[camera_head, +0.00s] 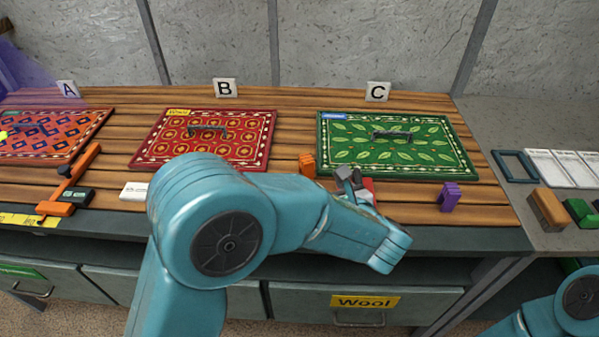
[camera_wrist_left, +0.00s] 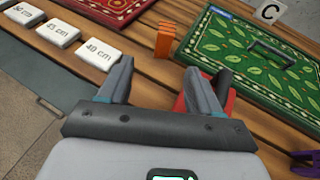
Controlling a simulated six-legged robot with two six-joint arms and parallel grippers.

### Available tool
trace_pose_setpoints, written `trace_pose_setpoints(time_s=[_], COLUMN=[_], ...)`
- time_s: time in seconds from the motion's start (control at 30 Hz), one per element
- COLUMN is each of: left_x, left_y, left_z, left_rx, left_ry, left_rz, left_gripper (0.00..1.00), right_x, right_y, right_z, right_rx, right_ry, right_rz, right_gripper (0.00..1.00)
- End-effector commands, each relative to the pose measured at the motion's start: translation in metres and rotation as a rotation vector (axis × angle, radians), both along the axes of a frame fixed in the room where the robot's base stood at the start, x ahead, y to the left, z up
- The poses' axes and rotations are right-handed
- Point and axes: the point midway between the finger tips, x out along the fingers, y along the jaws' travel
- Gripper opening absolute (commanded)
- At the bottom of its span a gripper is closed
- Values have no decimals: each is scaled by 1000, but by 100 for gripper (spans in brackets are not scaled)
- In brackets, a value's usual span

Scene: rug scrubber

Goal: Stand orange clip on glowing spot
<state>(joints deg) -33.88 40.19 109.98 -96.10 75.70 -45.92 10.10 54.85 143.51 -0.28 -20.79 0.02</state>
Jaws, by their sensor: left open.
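The orange clip (camera_head: 307,165) stands on the wooden slats between the red rug and the green rug. It also shows in the left wrist view (camera_wrist_left: 165,41), just beyond my left gripper's fingertips and roughly between them. My left gripper (camera_head: 348,177) is open and empty, apart from the clip, with its fingers (camera_wrist_left: 157,72) pointing toward it. My right gripper is out of view; only part of that arm shows at the lower right.
A red object (camera_wrist_left: 224,98) lies close beside the left gripper's right finger. A purple clip (camera_head: 449,196) stands before the green rug (camera_head: 400,145). The red rug (camera_head: 210,155) lies left. White length blocks (camera_wrist_left: 60,34) line the front edge.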

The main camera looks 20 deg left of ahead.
Motion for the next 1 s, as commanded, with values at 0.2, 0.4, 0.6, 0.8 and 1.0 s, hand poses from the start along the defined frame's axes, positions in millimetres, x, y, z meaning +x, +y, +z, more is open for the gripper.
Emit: trace_pose_setpoints(time_s=[0.2,0.4,0.6,0.8,1.0], left_x=[17,51,74,84,106], left_y=[3,33,53,64,84], left_z=[-7,-25,-38,-42,-53], left_rx=[1,0,0,0,0], left_ry=[-4,-5,-5,-5,-5], left_rz=[-17,-14,-16,-14,-14], left_gripper=[64,64,64,64,64], right_x=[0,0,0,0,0], right_y=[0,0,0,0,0], right_z=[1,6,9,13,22], right_rx=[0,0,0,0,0], right_ry=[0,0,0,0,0], right_rz=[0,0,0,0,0], right_gripper=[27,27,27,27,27])
